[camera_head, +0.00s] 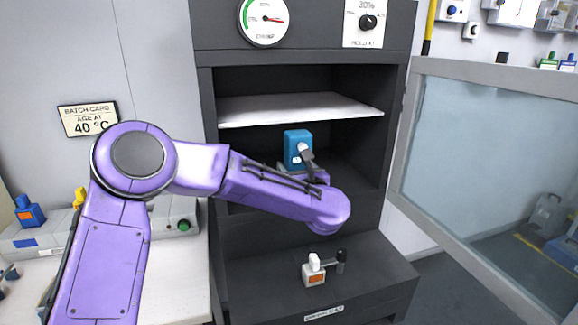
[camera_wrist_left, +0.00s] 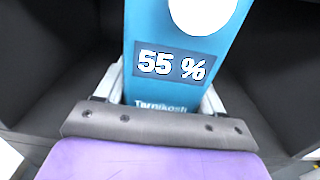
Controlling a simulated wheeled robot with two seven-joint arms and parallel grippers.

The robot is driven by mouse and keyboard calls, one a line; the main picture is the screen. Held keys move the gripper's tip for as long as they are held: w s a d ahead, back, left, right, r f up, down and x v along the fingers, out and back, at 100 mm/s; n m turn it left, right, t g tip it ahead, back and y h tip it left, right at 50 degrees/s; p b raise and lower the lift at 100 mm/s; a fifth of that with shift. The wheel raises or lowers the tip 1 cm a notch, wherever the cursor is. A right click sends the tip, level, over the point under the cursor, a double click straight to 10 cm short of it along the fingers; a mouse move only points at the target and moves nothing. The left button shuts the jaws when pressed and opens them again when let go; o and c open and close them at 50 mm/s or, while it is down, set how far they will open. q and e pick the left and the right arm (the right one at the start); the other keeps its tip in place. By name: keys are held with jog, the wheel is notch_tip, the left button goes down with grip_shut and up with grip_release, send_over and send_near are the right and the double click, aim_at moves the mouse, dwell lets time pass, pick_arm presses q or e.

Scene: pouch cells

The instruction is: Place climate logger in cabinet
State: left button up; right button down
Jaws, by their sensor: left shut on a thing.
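The climate logger (camera_head: 298,149) is a blue box with a white round part, and it is inside the dark cabinet (camera_head: 206,130), below the white shelf. In the left wrist view the blue logger (camera_wrist_left: 178,95) fills the middle and shows "55 %" on a dark label. My left gripper (camera_wrist_left: 165,90) is shut on the logger, with a grey finger on each side of it. The purple left arm reaches into the cabinet opening from the left. I cannot tell whether the logger's base touches the cabinet floor. My right gripper is in neither view.
The cabinet's glass door (camera_head: 490,170) stands open to the right. The white shelf (camera_head: 300,108) lies above the logger. A small white and orange device (camera_head: 314,272) stands on the dark ledge (camera_head: 375,275) below. A bench with several items is at left.

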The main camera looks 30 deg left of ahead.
pick_arm(q)
jog(key=p+x, duration=0.2)
jog(key=x, duration=0.7)
jog(key=shift+w+a, duration=0.2)
jog(key=shift+w, duration=0.15)
notch_tip(320, 180, down, 3)
jog(key=shift+w+f+p, duration=0.1)
jog(key=shift+p, duration=0.45)
jog(key=shift+f, duration=0.35)
jog(key=shift+f+b, duration=0.2)
jog(key=shift+b, duration=0.1)
jog(key=o, duration=1.3)
jog(key=shift+c, duration=0.2)
jog(key=shift+r, duration=0.15)
